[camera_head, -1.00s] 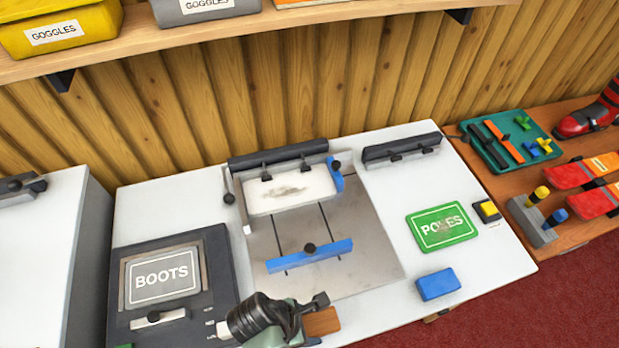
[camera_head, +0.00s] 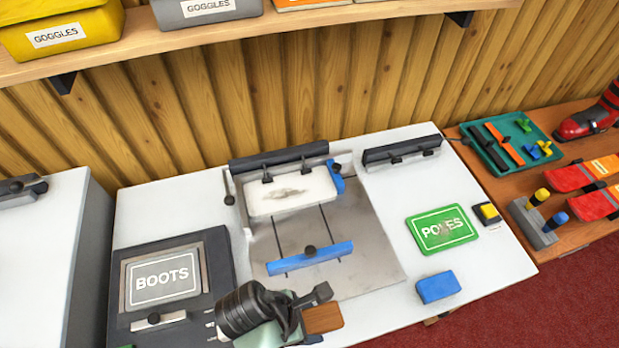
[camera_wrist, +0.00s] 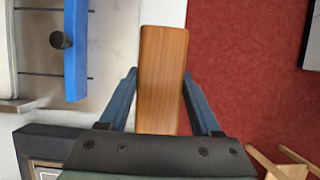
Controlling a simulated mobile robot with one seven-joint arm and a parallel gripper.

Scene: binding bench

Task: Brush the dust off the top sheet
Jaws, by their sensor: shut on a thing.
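The top sheet (camera_head: 308,186) is white and lies at the back of a grey metal plate, with a dark grey dust smudge near its middle. Clips hold its back edge. My gripper (camera_wrist: 160,78) is shut on a wooden-backed brush (camera_wrist: 163,50), which also shows in the head view (camera_head: 323,319). The gripper and brush are at the bench's front edge, well in front of the sheet. The brush's bristles are hidden below the wood.
A blue bar with a black knob (camera_head: 285,264) crosses the plate between brush and sheet. A blue block (camera_head: 438,286) and a green POLES card (camera_head: 430,240) lie right. A shelf with bins (camera_head: 330,16) hangs above.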

